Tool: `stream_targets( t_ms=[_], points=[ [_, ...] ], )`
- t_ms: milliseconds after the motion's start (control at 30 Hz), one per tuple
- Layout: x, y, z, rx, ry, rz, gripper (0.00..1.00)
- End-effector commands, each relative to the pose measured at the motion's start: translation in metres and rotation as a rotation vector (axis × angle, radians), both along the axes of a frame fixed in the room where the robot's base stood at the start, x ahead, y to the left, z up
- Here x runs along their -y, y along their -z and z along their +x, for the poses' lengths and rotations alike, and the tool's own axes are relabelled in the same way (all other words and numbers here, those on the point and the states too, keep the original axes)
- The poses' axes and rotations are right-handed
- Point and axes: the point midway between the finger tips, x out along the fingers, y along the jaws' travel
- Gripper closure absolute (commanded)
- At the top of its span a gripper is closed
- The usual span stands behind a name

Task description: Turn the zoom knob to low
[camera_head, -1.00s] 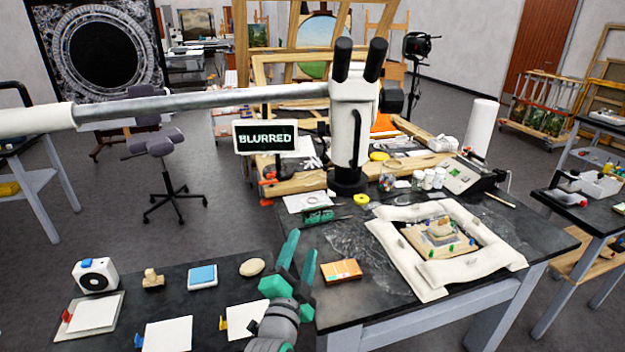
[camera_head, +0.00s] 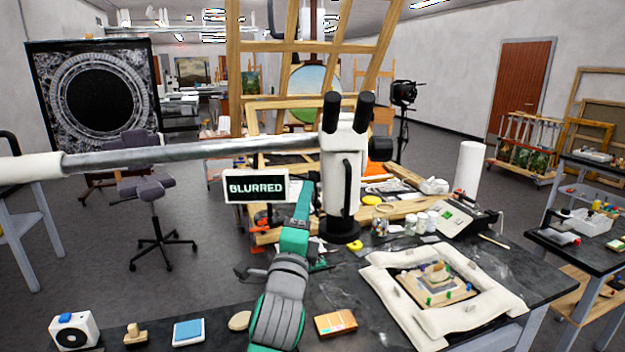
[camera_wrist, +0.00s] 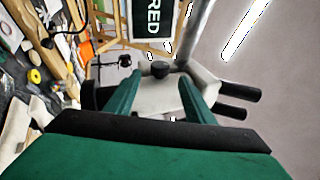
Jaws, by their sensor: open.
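The white microscope (camera_head: 343,172) stands on the dark table, with two black eyepieces on top and a long metal boom to the left. My gripper (camera_head: 304,192) is raised just left of the microscope body, pointing up. In the wrist view my gripper (camera_wrist: 156,75) is open and empty. The display (camera_head: 256,187) reads "BLURRED".
The metal boom (camera_head: 190,152) crosses above and left of my gripper. A padded frame with a gilt fragment (camera_head: 437,285) lies on the table at right. Small items line the front-left table.

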Motion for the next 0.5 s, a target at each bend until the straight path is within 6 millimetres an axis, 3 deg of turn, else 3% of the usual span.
stream_targets(
  t_ms=[300,500],
  points=[
    [0.012,-0.019,0.052,0.0,0.005,-0.001,0.51],
    [0.015,-0.027,0.075,0.0,0.003,-0.001,0.51]
  ],
)
